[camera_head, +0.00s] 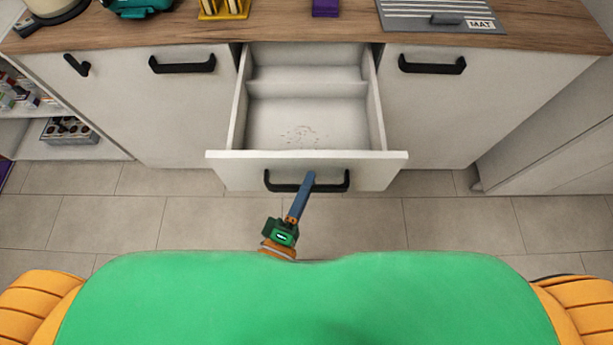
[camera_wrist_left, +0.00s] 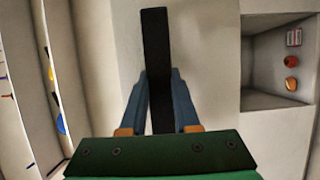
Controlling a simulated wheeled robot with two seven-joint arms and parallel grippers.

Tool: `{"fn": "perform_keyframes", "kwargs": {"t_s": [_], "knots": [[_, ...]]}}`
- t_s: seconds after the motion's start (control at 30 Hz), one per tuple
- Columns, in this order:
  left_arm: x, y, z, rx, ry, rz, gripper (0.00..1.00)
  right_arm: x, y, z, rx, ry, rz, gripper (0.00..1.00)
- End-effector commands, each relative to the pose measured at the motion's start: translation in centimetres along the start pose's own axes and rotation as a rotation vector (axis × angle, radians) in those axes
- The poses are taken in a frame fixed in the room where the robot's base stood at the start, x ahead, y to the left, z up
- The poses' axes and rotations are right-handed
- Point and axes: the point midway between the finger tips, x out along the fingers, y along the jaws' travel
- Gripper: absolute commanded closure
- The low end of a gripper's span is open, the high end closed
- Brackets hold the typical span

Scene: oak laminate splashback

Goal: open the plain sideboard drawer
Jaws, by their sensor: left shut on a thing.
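The plain white sideboard drawer (camera_head: 307,110) is pulled well out in the head view, its inside showing a cross divider and a few small dark marks on the floor. Its black bar handle (camera_head: 285,187) is on the front panel. My left gripper (camera_head: 309,178) is at the middle of this handle, its blue fingers shut on it. The left wrist view shows the black handle (camera_wrist_left: 154,60) between the two blue fingers (camera_wrist_left: 158,100). My right gripper is in neither view.
Closed fronts with black handles flank the drawer on the left (camera_head: 182,64) and right (camera_head: 432,64). The wooden worktop (camera_head: 300,22) holds a pan, a purple block and a grey mat (camera_head: 440,14). Open shelves (camera_head: 50,146) stand at far left. The tiled floor (camera_head: 360,225) before the drawer is clear.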

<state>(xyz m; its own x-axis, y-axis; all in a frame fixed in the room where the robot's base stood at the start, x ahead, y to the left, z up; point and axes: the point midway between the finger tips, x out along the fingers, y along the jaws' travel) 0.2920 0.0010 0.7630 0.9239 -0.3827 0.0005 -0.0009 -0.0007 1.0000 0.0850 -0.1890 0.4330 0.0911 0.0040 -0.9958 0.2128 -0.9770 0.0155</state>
Motion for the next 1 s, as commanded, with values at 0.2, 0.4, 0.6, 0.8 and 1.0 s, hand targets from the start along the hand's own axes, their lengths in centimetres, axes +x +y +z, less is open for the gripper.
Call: {"fn": "perform_keyframes", "kwargs": {"t_s": [0.2,0.4,0.6,0.8,1.0], "knots": [[-0.1,0.0,0.1,-0.001,0.000,0.000,1.00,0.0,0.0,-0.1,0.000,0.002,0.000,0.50],[-0.1,0.0,0.0,-0.001,0.000,0.000,0.59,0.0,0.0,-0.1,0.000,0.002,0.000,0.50],[-0.1,0.0,0.0,-0.001,0.000,0.000,0.40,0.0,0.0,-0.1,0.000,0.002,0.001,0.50],[-0.5,-0.1,0.1,-0.001,-0.001,-0.002,0.40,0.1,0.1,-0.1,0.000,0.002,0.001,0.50],[-4.7,-0.3,0.1,0.000,-0.002,-0.006,0.40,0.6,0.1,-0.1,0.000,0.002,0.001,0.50]]}}
